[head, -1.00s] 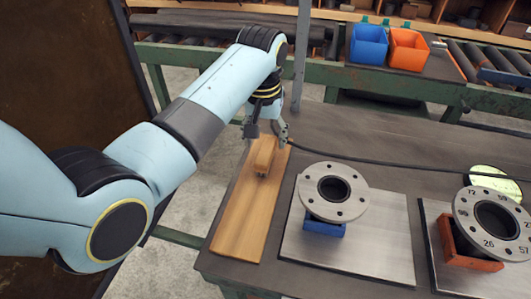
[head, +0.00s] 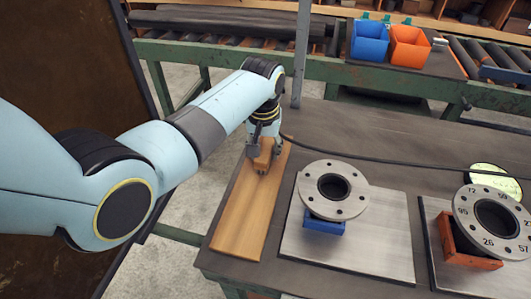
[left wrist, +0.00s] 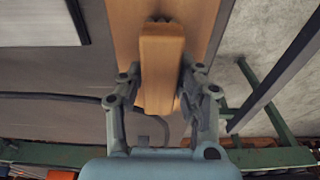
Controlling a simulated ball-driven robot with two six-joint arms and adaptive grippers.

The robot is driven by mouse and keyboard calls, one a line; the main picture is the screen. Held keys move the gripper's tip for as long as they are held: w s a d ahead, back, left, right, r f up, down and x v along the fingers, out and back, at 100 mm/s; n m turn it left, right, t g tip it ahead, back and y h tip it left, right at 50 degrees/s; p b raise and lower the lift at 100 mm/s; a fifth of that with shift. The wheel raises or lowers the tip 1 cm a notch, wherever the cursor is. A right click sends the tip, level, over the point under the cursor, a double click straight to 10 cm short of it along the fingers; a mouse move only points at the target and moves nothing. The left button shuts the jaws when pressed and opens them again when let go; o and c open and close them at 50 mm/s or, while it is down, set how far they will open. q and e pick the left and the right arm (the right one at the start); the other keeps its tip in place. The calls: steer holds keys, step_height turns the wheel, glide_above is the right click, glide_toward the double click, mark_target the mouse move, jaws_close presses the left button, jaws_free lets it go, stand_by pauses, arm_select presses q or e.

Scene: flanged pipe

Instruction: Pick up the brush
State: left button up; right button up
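The brush (left wrist: 161,60) is a wooden block with a dark end. It lies on a long wooden board (head: 240,215) at the left of the bench. My left gripper (head: 264,160) is down at the brush, over the far part of the board. In the left wrist view its two fingers (left wrist: 163,72) stand on either side of the brush handle. A narrow gap seems to show beside each fingertip, so it looks open around the brush. Contact is hard to tell. My right gripper is not in view.
Right of the board, a flanged pipe (head: 349,188) stands on a blue block (head: 323,225) on a metal plate (head: 380,240). Another numbered flange (head: 465,215) sits on an orange block. A black cable (head: 400,165) crosses behind. Blue and orange bins stand farther back.

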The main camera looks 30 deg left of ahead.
mark_target(265, 147)
arm_select(q)
jaws_close()
step_height(265, 147, up, 10)
steer(key=shift+r, duration=0.1)
jaws_free()
steer(key=c, duration=0.5)
